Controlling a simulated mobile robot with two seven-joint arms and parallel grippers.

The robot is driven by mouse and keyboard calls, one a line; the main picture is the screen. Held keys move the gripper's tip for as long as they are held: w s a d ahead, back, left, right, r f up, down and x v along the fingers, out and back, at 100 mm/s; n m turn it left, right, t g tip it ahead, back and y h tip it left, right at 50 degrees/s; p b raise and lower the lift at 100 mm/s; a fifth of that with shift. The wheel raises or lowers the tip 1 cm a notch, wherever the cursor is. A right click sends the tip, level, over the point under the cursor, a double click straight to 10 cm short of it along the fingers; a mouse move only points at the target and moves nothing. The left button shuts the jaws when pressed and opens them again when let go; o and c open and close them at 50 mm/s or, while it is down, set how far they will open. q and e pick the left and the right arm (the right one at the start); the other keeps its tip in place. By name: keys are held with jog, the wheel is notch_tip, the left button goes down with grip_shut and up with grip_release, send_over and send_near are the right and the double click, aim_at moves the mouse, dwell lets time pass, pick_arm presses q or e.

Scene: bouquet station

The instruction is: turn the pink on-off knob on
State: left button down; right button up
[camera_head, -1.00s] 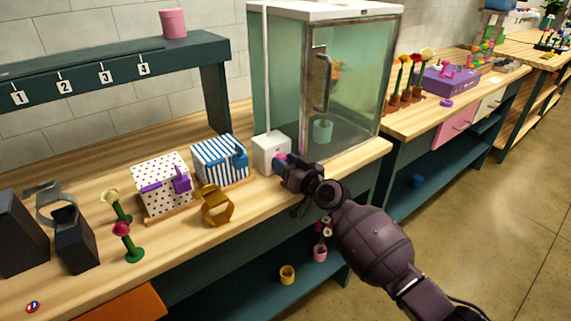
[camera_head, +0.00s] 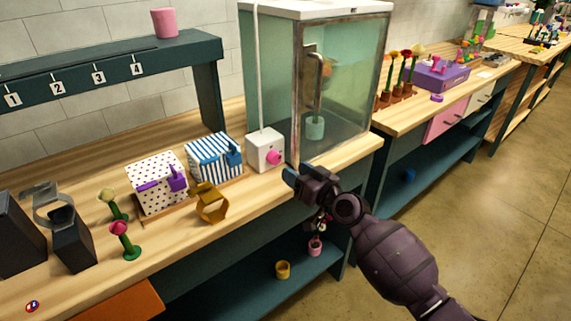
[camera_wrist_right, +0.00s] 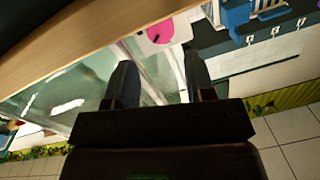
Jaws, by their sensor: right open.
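The pink knob (camera_head: 274,157) sits on the front of a white box (camera_head: 259,143) on the bench, beside the glass cabinet. It also shows in the right wrist view as a pink shape (camera_wrist_right: 160,31) on a white face, beyond the fingertips. My right gripper (camera_head: 288,173) is open and empty, in front of and just below the knob, apart from it. In the right wrist view its two fingers (camera_wrist_right: 160,78) stand apart with nothing between them. My left gripper is out of view.
Left of the box are a blue-striped box (camera_head: 213,158), a purple-dotted box (camera_head: 158,184) and a gold ring stand (camera_head: 212,204). Floor at right is clear.

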jog(key=v, duration=0.3)
jog(key=shift+s+d, duration=0.25)
jog(key=shift+s, duration=0.05)
jog(key=shift+f, duration=0.1)
